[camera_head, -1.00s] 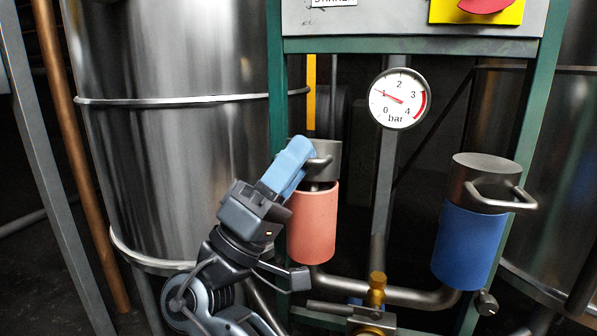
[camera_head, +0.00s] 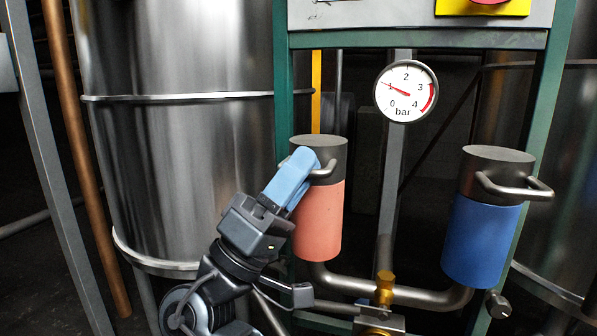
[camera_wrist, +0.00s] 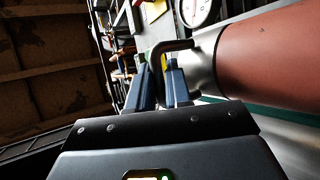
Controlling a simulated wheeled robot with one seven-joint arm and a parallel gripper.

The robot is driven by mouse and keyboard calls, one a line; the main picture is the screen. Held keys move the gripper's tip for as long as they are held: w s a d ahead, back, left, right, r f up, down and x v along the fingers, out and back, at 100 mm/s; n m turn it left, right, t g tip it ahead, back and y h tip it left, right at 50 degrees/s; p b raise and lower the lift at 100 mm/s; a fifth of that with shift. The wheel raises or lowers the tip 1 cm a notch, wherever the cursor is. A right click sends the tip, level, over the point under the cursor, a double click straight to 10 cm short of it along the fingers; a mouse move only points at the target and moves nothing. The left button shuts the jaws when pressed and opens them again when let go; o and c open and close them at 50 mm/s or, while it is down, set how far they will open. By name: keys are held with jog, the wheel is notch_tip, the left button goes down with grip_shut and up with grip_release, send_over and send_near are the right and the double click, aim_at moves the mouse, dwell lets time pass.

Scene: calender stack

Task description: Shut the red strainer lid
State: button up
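The red strainer (camera_head: 320,225) stands on the pipework left of the gauge. Its grey lid (camera_head: 322,147) sits on top of the red body, in line with it, and I see no gap between them. The lid's bar handle (camera_head: 328,170) sticks out at the front. My gripper (camera_head: 308,160) is at this handle, coming from the lower left, and its blue fingers cover part of the lid. In the wrist view, the handle (camera_wrist: 165,50) runs between the two fingers (camera_wrist: 160,88), which look closed on it. The red body (camera_wrist: 270,60) lies to the right there.
A blue strainer (camera_head: 482,240) with a grey lid and handle stands at the right. A pressure gauge (camera_head: 405,91) hangs between and above them. A brass valve (camera_head: 384,289) sits on the pipe below. A large steel tank (camera_head: 180,150) is close on the left, and a green frame (camera_head: 284,100) surrounds the strainers.

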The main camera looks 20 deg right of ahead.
jog(key=o, duration=0.3)
jog(key=shift+f, duration=0.1)
jog(key=shift+o, duration=0.2)
jog(key=v, duration=0.7)
jog(key=shift+a+f+p, duration=0.25)
jog(key=shift+f+p, duration=0.05)
jog(key=shift+a, duration=0.1)
